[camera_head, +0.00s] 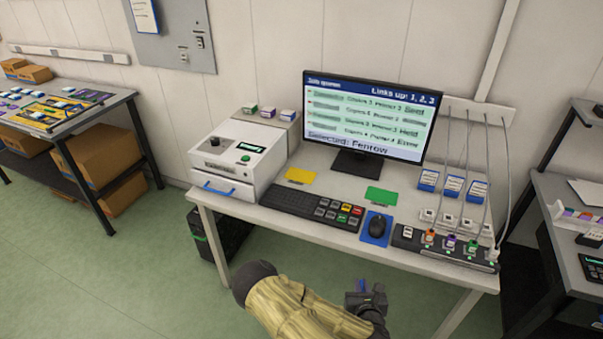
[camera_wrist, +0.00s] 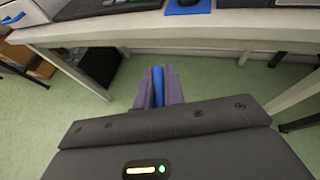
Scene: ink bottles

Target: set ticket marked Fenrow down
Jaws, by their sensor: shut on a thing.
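My gripper (camera_head: 366,299) is in front of the desk, below the level of its top, over the green floor. In the wrist view my gripper (camera_wrist: 159,87) has its two grey-purple fingers closed on a narrow blue thing (camera_wrist: 158,86). A small bit of blue also shows at the fingers in the head view. No marking can be read on it, so I cannot tell whether it is the ticket marked Fenrow. The monitor (camera_head: 372,112) on the desk shows "Selected: Fenrow" on its bottom line.
The white desk (camera_head: 330,158) carries a printer-like machine (camera_head: 237,158), a keyboard (camera_head: 305,204), a yellow card (camera_head: 300,175), a green card (camera_head: 381,196), a mouse on a blue mat (camera_head: 375,240) and a cabled strip (camera_head: 445,249). The desk's front edge lies beyond my gripper.

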